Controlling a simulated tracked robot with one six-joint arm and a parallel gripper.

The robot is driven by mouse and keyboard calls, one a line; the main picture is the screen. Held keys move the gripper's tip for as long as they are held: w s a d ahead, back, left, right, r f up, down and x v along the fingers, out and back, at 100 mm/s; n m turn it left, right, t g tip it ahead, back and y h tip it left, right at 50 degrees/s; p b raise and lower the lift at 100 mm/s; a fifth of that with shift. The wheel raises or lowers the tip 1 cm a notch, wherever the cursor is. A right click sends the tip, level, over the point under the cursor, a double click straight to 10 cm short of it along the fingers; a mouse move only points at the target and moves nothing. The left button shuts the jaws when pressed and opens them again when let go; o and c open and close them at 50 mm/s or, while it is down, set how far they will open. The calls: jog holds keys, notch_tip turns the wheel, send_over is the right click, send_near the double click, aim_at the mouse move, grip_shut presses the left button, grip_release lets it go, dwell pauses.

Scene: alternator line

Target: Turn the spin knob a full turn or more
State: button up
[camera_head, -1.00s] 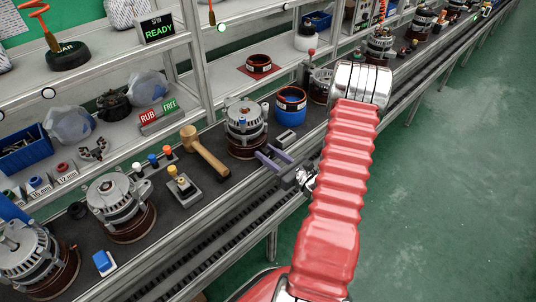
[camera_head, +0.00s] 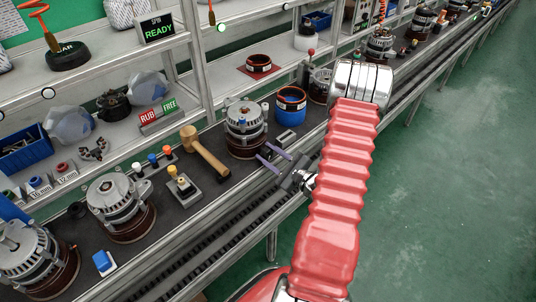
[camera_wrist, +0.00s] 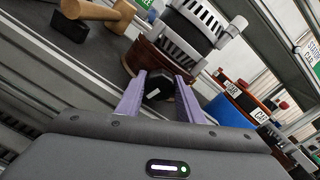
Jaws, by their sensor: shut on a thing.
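The spin knob (camera_wrist: 158,86) is a dark, faceted knob with a pale mark, low at the front of an alternator with a silver finned body and brown base. That alternator (camera_head: 245,118) stands upright on the line in the head view; it also shows in the wrist view (camera_wrist: 190,40). My gripper (camera_wrist: 158,80) has its two purple fingers on either side of the knob, shut on it. In the head view my gripper (camera_head: 272,156) reaches in from the right at the alternator's base, and I cannot make out the knob there.
A wooden mallet (camera_head: 204,150) lies left of the alternator. A blue container with a brown ring (camera_head: 291,105) stands to its right. A "RUB / FREE" sign (camera_head: 158,117) is on the shelf behind. More alternators (camera_head: 121,206) stand along the line. Green floor lies to the right.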

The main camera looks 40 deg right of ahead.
jog(key=shift+a+n, duration=0.15)
jog(key=shift+n, duration=0.35)
jog(key=o, duration=1)
jog(key=shift+o, duration=0.2)
jog(key=shift+f+m, duration=0.1)
jog(key=shift+m, duration=0.2)
jog(key=m, duration=0.6)
jog(key=shift+m, duration=0.4)
jog(key=shift+s+d, duration=0.2)
jog(key=shift+s, duration=0.1)
jog(key=s+n+h, duration=0.1)
jog(key=s+n, duration=0.5)
jog(key=s, duration=0.7)
jog(key=shift+s, duration=0.3)
